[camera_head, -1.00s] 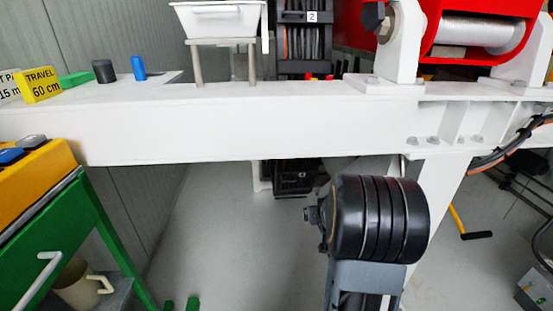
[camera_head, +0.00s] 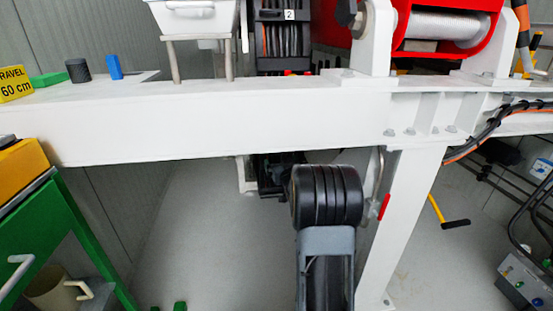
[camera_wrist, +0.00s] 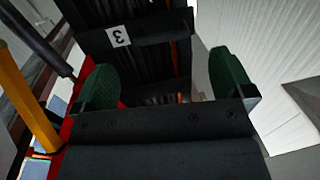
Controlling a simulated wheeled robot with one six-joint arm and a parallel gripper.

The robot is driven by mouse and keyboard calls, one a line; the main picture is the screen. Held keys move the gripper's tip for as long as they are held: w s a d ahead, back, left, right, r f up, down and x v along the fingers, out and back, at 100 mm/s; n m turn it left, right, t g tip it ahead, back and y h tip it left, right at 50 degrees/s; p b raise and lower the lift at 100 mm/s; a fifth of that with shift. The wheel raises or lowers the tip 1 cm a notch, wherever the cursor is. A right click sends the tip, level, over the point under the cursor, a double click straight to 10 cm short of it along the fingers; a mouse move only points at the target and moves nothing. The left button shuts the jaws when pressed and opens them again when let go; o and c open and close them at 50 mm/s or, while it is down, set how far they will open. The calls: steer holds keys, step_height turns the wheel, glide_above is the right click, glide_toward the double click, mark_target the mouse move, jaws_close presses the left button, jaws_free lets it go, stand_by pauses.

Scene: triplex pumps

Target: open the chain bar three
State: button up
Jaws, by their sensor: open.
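In the wrist view a black bar (camera_wrist: 160,33) with a white label "3" (camera_wrist: 118,37) crosses a dark holder with black strands (camera_wrist: 150,66) behind it. The label appears upside down. My gripper (camera_wrist: 165,80) is open, with a green pad on each side and nothing held between them. The bar lies beyond the fingertips, and I see no contact. In the head view a black rack (camera_head: 284,45) with label "2" stands behind the white beam. Bar three cannot be made out there, and my arm's end is hidden behind its dark joint.
A white beam (camera_head: 200,125) runs across the head view, with a white post (camera_head: 405,215) at right. A white tray (camera_head: 195,17) stands on legs above it. A red machine (camera_head: 445,30) is at upper right. A green cart (camera_head: 65,235) stands at left. In the wrist view a yellow bar (camera_wrist: 28,103) is at left.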

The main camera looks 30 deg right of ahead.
steer(key=shift+b+x, duration=0.5)
steer(key=shift+x, duration=2.5)
steer(key=shift+c, duration=0.5)
